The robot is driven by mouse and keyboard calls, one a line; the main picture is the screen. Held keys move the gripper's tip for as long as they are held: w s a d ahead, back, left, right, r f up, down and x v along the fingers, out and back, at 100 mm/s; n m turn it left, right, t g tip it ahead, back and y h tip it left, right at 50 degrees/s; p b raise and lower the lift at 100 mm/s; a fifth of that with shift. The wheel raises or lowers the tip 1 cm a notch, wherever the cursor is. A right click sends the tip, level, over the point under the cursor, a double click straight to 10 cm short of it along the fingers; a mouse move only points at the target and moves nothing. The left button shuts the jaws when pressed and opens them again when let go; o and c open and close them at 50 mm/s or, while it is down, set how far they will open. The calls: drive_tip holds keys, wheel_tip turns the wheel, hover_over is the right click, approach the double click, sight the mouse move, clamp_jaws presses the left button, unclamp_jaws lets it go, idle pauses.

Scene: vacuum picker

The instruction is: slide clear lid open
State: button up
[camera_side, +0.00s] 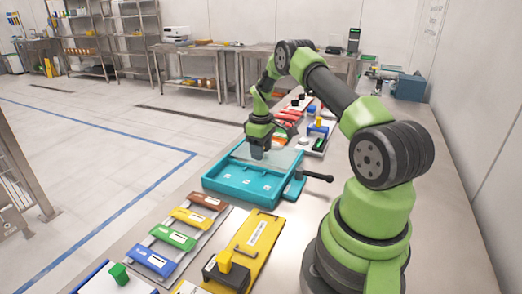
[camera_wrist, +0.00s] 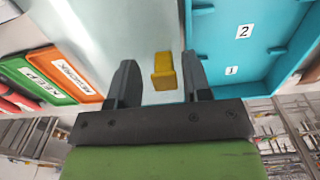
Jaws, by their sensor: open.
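A teal tray (camera_side: 235,197) lies on the bench in the side view, with small white number labels in its floor. Its compartments with labels 1 and 2 also show at the right in the wrist view (camera_wrist: 282,60). A pale, see-through lid (camera_side: 286,158) shows at the tray's far end, behind my gripper; its exact edges are hard to tell. My gripper (camera_side: 257,156) points down over the far part of the tray. In the wrist view my gripper (camera_wrist: 160,78) is open, with a yellow block-like tab (camera_wrist: 163,70) between its fingers, nearer the right finger.
In the side view a black handle (camera_side: 316,177) juts from the tray's right side. A yellow board (camera_side: 252,250) and a rack of coloured blocks (camera_side: 172,238) lie nearer the camera.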

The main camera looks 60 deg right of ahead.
wheel_tip(320, 180, up, 10)
drive_tip(key=shift+f, duration=0.2)
drive_tip(key=s+a+r+m+t, duration=0.1)
drive_tip(key=a+r+m+t, duration=0.15)
drive_tip(key=a+r, duration=1.4)
drive_tip(key=s+a+r+m+t+y, duration=0.1)
drive_tip(key=s+a+t, duration=0.3)
drive_tip(key=s+a, duration=1)
drive_tip(key=shift+s+r+t+y, duration=0.15)
drive_tip(key=shift+s+t+y, duration=0.2)
drive_tip(key=shift+s+y, duration=0.2)
